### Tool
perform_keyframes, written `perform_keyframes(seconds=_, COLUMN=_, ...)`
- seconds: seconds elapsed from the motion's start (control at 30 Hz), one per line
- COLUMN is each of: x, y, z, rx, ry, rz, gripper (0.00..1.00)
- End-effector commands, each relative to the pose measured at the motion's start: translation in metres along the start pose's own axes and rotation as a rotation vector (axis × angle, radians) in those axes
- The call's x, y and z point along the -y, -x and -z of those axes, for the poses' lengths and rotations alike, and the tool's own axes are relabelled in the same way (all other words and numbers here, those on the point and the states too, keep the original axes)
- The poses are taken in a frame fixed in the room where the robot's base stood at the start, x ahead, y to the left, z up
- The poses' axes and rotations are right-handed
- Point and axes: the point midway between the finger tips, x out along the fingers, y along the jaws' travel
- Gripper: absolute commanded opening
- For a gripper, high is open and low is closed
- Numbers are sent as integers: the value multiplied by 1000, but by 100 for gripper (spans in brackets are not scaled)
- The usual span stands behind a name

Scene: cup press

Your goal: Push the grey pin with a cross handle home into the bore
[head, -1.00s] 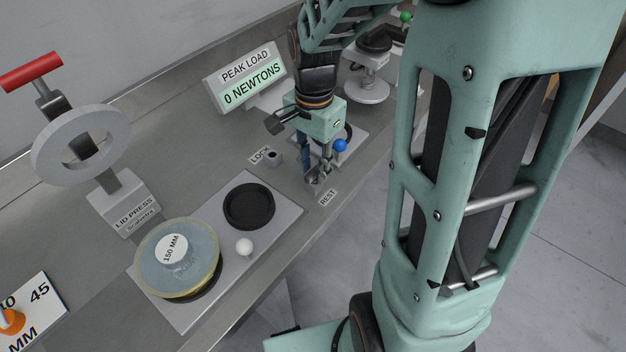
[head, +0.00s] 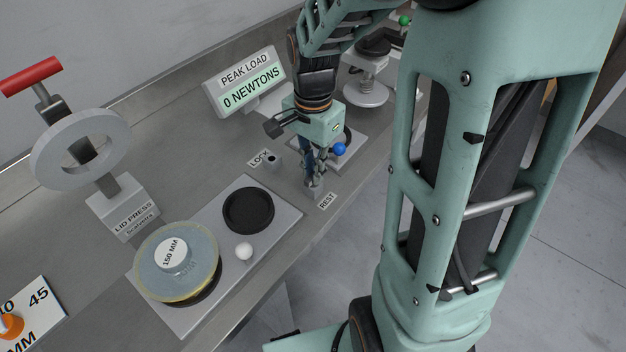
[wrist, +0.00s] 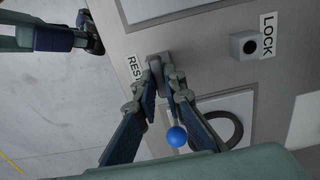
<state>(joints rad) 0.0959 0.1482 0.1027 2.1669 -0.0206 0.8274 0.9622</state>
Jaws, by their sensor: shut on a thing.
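My gripper (head: 314,180) points down at the small grey block (head: 315,193) beside the REST label. Its fingers are drawn together at the top of this block. The wrist view also shows my fingertips (wrist: 162,75) close together over the rest block (wrist: 158,60). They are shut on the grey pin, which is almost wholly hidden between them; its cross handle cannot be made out. The grey lock block (head: 273,160) with a dark round bore stands beside the LOCK label, apart from my gripper. The bore (wrist: 250,46) shows empty in the wrist view.
A blue ball knob (head: 339,149) is close beside my fingers; it also shows in the wrist view (wrist: 176,137). The lid press (head: 125,205), a peak load display (head: 245,82) and a plate with a lidded cup (head: 178,262) stand around. The bench edge is close.

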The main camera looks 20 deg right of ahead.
Motion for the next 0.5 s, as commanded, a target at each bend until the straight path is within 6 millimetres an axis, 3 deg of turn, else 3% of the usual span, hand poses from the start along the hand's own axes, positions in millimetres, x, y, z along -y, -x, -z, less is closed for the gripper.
perform_keyframes(seconds=0.5, x=0, y=9, z=0, rx=-1, ry=0, rz=1, gripper=0)
